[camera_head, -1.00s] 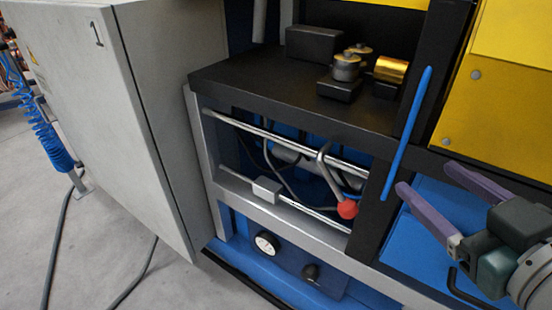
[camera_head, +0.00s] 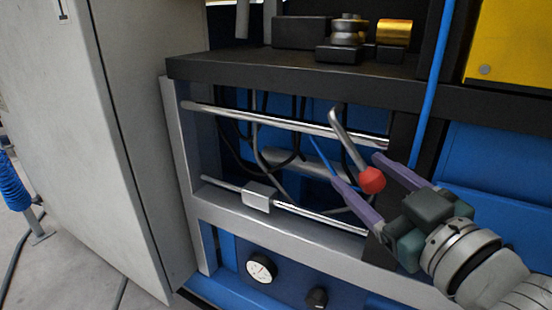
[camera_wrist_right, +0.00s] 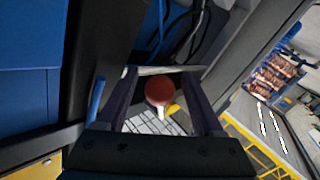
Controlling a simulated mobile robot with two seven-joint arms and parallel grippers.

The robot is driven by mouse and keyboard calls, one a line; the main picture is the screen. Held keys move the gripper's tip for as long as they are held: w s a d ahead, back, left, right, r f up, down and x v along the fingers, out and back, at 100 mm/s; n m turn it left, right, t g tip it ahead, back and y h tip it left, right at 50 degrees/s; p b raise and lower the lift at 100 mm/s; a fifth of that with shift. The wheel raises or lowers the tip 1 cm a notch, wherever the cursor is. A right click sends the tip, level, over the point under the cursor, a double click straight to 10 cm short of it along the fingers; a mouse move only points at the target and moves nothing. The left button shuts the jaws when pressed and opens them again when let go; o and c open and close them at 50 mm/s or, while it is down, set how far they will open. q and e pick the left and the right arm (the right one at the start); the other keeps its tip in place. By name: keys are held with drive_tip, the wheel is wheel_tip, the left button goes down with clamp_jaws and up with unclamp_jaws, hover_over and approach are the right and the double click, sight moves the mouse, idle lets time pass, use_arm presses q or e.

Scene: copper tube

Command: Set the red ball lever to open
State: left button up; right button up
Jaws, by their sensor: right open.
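The red ball (camera_head: 371,180) is the end knob of a bent metal lever (camera_head: 347,138) that hangs down and to the right from the upper chrome rail. My right gripper (camera_head: 360,168) is open, with its purple fingers reaching in from the right on either side of the ball. In the right wrist view the ball (camera_wrist_right: 159,91) sits between the two dark fingers, with gaps on both sides, so they do not appear to grip it. My left gripper is not in view.
A black shelf (camera_head: 260,75) with metal parts lies above the lever. A lower chrome rail with a grey block (camera_head: 258,196) runs below it. A grey cabinet door (camera_head: 115,130) stands at left.

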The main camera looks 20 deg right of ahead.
drive_tip(key=shift+w, duration=1.1)
clamp_jaws()
idle(0.7)
